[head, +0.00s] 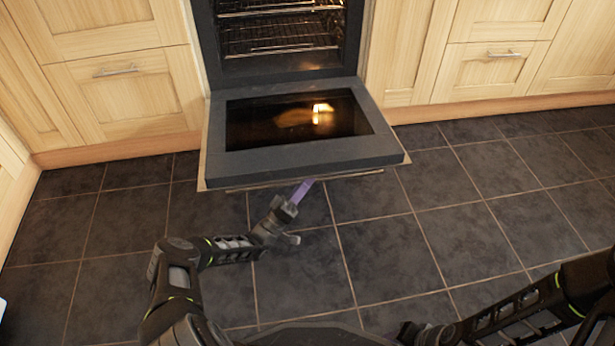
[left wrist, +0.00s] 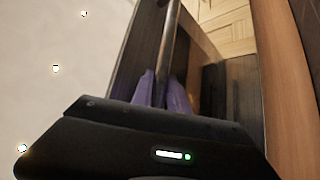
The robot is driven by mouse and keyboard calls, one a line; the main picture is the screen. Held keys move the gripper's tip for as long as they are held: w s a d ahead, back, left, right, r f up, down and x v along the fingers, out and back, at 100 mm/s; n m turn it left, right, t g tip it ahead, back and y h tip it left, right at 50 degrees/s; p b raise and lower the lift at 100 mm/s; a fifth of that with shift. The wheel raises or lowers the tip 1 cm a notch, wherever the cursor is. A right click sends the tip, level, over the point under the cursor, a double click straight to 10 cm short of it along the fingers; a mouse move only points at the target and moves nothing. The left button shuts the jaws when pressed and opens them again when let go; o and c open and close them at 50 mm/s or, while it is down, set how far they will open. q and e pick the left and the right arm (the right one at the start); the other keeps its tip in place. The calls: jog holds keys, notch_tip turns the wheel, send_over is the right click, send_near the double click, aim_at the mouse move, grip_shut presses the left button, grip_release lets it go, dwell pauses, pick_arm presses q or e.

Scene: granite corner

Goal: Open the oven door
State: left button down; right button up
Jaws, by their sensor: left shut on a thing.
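The oven door (head: 300,122) is folded down and lies about flat in front of the oven (head: 280,30), its inner glass facing up. Its handle (head: 375,173) shows as a thin bar along the door's front edge. My left gripper (head: 303,188) is at the middle of that edge, its purple fingers partly under the door. In the left wrist view the purple fingers (left wrist: 163,92) are on both sides of the handle bar (left wrist: 170,40), shut on it. My right gripper (head: 415,332) is at the bottom of the head view, away from the door; its fingers do not show clearly.
Wire racks (head: 280,40) sit inside the lit oven. Pale wood cabinets (head: 120,90) stand to the left, and more cabinets (head: 490,55) to the right. The dark tiled floor (head: 480,230) is clear in front of the door.

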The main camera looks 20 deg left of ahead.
pick_arm(q)
jog(key=shift+w+a+r, duration=0.15)
jog(key=shift+w+a, duration=0.05)
jog(key=shift+a, duration=0.15)
jog(key=c, duration=1.3)
grip_release()
jog(key=shift+d, duration=0.1)
jog(key=shift+s, duration=0.15)
jog(key=v, duration=0.7)
jog(key=shift+s+f, duration=0.25)
jog(key=shift+f, duration=0.1)
